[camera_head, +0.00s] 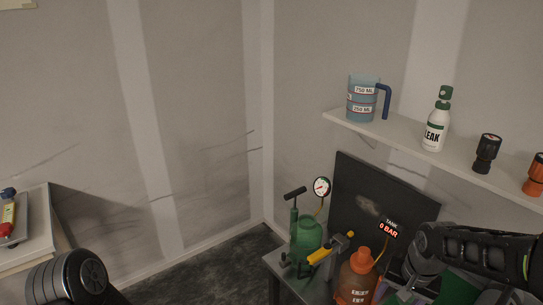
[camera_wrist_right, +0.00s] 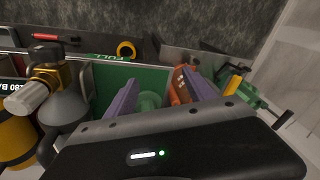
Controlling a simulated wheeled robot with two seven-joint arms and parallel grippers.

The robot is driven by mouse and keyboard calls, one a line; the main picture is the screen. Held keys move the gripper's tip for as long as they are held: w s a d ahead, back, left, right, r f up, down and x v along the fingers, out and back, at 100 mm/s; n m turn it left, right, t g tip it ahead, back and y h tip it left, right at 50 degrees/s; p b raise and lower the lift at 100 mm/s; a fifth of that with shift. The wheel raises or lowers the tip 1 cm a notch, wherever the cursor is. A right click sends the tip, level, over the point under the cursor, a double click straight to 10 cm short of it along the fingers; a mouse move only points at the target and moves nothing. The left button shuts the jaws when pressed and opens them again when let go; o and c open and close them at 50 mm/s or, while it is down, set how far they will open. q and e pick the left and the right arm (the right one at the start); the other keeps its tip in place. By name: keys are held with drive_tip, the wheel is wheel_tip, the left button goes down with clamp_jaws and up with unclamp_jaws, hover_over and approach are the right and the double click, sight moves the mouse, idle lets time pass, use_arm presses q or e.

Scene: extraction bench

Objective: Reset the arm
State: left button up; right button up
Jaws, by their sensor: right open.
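My right arm (camera_head: 470,255) reaches in from the right over the bench in the head view. My right gripper (camera_wrist_right: 160,77) shows in the right wrist view with its two purple fingers apart. Nothing is held between them; a green tray-like surface (camera_wrist_right: 110,78) and a round green thing (camera_wrist_right: 149,101) lie beyond. A dark part of my left arm (camera_head: 68,279) shows at the lower left of the head view. My left gripper is out of view.
A green pump tank (camera_head: 307,237) and an orange bottle (camera_head: 357,279) stand on the bench near my right arm. The shelf (camera_head: 455,158) above bears a blue jug (camera_head: 362,101), a white LEAK bottle (camera_head: 435,132) and two torches. Floor is open at left-centre.

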drive_tip(key=a+f+n+t+y, duration=0.2)
drive_tip(key=a+f+n, duration=0.2)
drive_tip(key=a+f, duration=1)
drive_tip(key=s+a+f+g+y, duration=0.1)
drive_tip(key=s+a+f, duration=0.4)
drive_tip(key=s, duration=0.4)
drive_tip(key=s+a+f+g, duration=0.2)
drive_tip(key=s+a+f, duration=0.2)
drive_tip(key=s+f, duration=0.4)
drive_tip(key=shift+s+a+f+n+y, duration=0.2)
drive_tip(key=shift+s+a+n+y, duration=0.15)
drive_tip(key=shift+s, duration=0.8)
